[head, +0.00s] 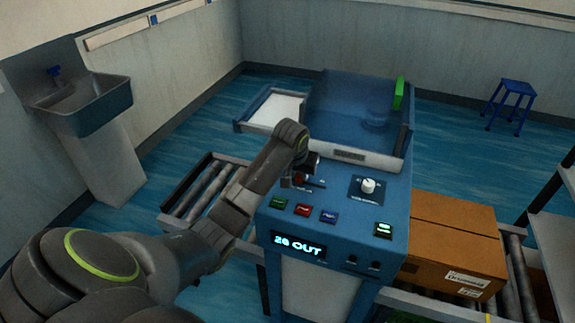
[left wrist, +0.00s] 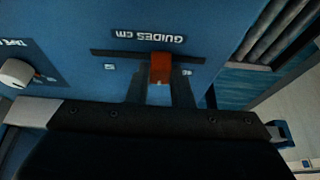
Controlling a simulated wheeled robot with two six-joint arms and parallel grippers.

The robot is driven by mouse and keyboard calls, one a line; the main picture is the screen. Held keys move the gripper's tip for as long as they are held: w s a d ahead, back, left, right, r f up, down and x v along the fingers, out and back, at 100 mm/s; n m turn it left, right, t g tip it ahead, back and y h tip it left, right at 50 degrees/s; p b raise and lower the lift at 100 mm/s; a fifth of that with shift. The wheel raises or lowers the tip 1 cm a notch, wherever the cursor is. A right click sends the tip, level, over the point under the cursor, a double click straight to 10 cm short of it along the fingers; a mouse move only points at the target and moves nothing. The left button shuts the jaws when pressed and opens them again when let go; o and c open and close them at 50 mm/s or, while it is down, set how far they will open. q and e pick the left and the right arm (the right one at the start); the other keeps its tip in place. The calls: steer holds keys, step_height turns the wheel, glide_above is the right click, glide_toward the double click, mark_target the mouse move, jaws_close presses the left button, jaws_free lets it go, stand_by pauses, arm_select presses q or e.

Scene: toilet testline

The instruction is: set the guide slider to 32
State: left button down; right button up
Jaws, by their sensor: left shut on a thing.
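The guide slider is a red knob (left wrist: 160,68) in a dark slot under the upside-down label "GUIDES cm" (left wrist: 148,36) in the left wrist view. It sits right of the slot's middle there, nearer the right-hand scale mark, whose digits are too blurred to read. My left gripper (left wrist: 160,86) is shut on the knob, a finger on each side. In the head view my left gripper (head: 306,167) is over the upper left of the blue control panel, with the red knob (head: 299,179) partly hidden. The display (head: 298,246) appears to read "28 OUT". My right gripper is not in view.
A white dial (head: 368,186) is right of the slider. Green, red and blue buttons (head: 303,210) lie below it. A tinted cover (head: 355,110) stands behind the panel. A cardboard box (head: 455,240) sits on the right conveyor; rollers (head: 205,185) are at left.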

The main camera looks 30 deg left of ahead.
mark_target(323, 185)
arm_select(q)
steer(key=d, duration=0.2)
steer(key=w+d+p, duration=0.1)
steer(key=d, duration=0.1)
steer(key=d+p, duration=0.1)
steer(key=d, duration=0.1)
steer(key=shift+w+d, duration=0.3)
steer(key=c, duration=1.6)
jaws_free()
steer(key=shift+c, duration=0.2)
steer(key=o, duration=0.4)
steer(key=shift+w+d, duration=0.1)
steer(key=shift+d, duration=0.05)
steer(key=shift+c, duration=0.2)
